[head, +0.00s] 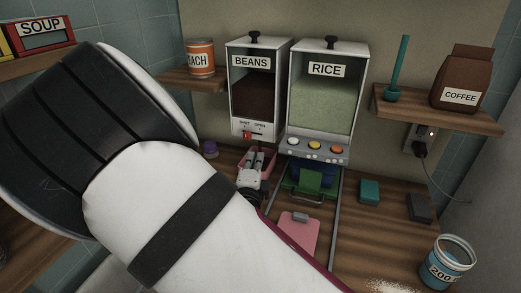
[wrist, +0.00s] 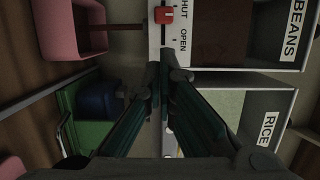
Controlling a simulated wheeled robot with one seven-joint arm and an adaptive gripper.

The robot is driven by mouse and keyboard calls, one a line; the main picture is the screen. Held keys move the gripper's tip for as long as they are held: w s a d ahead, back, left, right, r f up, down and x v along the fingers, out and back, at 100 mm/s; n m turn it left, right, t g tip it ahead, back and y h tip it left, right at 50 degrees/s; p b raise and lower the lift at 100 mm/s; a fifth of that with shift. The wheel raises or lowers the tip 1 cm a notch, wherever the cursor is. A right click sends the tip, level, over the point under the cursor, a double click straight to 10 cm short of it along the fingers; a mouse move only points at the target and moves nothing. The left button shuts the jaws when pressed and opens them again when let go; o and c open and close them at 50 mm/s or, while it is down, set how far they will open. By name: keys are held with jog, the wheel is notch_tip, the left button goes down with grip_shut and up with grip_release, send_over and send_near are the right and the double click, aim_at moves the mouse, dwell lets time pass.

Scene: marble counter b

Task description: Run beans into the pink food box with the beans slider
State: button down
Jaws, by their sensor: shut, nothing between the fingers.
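The beans dispenser (head: 256,95) stands at the back of the counter. Its red slider knob (head: 247,135) sits at the left of its slot, under SHUT. The knob also shows in the wrist view (wrist: 164,15), at the SHUT end. The pink food box (head: 271,159) is below the beans dispenser, partly hidden by my gripper; in the wrist view it is at the upper left (wrist: 75,30). My gripper (head: 256,157) is in front of the box and below the knob. In the wrist view its fingertips (wrist: 161,78) are together and empty, apart from the knob.
The rice dispenser (head: 324,100) stands to the right, with a green box (head: 303,183) and a blue thing (head: 316,172) below it. A pink flat piece (head: 298,232) lies in front. Teal (head: 369,191) and dark blocks (head: 419,207) and a blue can (head: 447,262) are on the right.

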aim_at(251, 138)
jog(key=w, duration=0.5)
jog(key=w+d, duration=0.1)
jog(key=w, duration=0.2)
jog(key=shift+w, duration=0.25)
jog(key=shift+w+a, duration=0.25)
jog(key=shift+a, duration=0.3)
jog(key=shift+w+a, duration=0.25)
jog(key=shift+a, duration=0.25)
jog(key=shift+s+a, duration=0.1)
jog(key=shift+a, duration=0.05)
